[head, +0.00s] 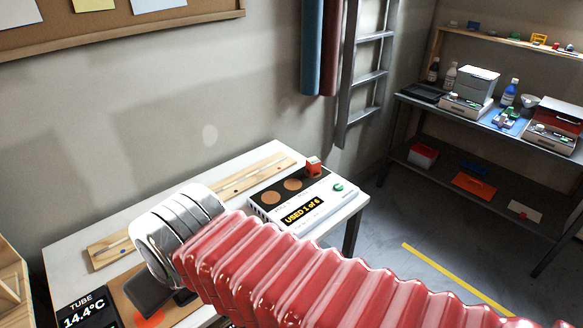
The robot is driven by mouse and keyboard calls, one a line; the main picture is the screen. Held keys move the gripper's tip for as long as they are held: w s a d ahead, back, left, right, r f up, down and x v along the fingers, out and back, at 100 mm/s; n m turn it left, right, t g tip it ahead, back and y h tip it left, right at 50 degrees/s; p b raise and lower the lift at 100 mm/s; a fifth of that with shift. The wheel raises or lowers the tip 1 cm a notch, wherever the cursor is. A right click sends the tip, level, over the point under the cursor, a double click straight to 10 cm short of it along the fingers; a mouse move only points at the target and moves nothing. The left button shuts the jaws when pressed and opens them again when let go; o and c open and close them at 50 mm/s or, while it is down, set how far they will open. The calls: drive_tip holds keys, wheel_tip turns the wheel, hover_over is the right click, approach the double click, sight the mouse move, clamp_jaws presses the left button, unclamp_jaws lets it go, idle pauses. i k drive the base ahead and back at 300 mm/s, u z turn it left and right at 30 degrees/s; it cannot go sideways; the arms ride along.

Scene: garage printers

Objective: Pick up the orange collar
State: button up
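An orange round patch (150,318) shows on a tan board (185,308) at the bottom left of the white table, just below my gripper. It may be the orange collar, but it is partly hidden and its shape is unclear. A small orange-red piece (313,167) sits on the back right of a white device, also not clearly a collar. My gripper (168,297) is at the end of my red ribbed arm, over the table's front left. Its dark fingers point down near the orange patch. The wrist hides much of them, and I cannot tell whether they are open or hold anything.
The white device (325,203) reads "USED 1 of 6". A display (83,312) reads "TUBE 14.4°C". Wooden strips (245,178) lie along the table's back. A dark shelf unit (440,105) with boxes and bottles stands right. Floor between is clear, with a yellow line (455,277).

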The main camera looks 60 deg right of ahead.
sight(313, 165)
drive_tip(key=u, duration=1.5)
drive_tip(key=k, duration=1.45)
drive_tip(key=z, duration=1.25)
